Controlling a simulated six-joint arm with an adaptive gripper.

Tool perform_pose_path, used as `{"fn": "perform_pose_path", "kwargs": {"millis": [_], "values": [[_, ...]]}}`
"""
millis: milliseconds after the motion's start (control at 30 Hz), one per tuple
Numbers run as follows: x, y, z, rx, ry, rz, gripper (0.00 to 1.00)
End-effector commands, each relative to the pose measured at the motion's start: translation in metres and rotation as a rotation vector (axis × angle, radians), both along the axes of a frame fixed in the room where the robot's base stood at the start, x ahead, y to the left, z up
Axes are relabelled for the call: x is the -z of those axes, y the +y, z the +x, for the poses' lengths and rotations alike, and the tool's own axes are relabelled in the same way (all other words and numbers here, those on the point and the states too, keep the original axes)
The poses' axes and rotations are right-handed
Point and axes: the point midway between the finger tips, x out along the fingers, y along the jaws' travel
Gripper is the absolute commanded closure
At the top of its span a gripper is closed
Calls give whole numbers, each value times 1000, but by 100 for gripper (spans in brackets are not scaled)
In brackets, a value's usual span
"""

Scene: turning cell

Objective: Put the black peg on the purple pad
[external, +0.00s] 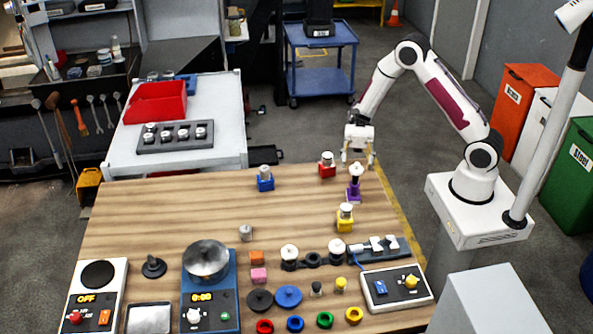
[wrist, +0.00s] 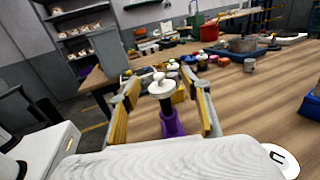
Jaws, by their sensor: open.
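A purple pad (external: 354,197) stands at the right part of the wooden table. A dark peg with a pale round top (external: 355,171) stands upright on it. In the wrist view the peg's black part (wrist: 165,104) shows above the purple pad (wrist: 171,125), between my fingers. My gripper (external: 358,160) is open at the table's far right edge, with its fingers apart on both sides of the peg in the wrist view (wrist: 163,98). I cannot tell whether a finger touches it. A small dark peg (external: 316,288) also stands near the front.
A red holder (external: 327,170) and a yellow holder (external: 345,224), both with pale-topped pieces, stand close by. A blue holder (external: 265,184) is farther left. Scales, discs and a switch box (external: 397,287) crowd the front. The table's left middle is clear.

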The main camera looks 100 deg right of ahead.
Motion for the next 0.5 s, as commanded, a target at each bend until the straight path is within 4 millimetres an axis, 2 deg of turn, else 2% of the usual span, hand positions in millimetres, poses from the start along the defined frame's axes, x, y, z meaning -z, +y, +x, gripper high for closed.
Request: {"fn": "perform_pose_path", "kwargs": {"millis": [267,500], "values": [[0,-23,-7,3,-1,0,53],[1,-57,-18,3,-1,0,53]]}}
